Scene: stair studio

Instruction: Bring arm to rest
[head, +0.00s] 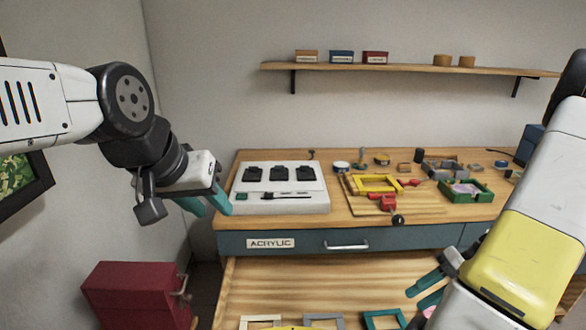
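My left gripper (213,209) hangs in the air just left of the workbench's front left corner, beside a white tray. Its two teal fingers point down and stand apart, with nothing seen between them. My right gripper (412,300) is low at the right, over the open drawer (310,284). Its teal fingers point left and look apart. A small pink patch shows just below them; I cannot tell what it belongs to. My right forearm hides part of the bench's right side.
The white tray (250,207) holds dark pieces on the wooden workbench (335,220). A yellow frame (377,177) and green box (488,191) stand further right. Several small frames lie at the drawer's front. A red cabinet (135,285) stands lower left. A wall shelf (410,68) runs above.

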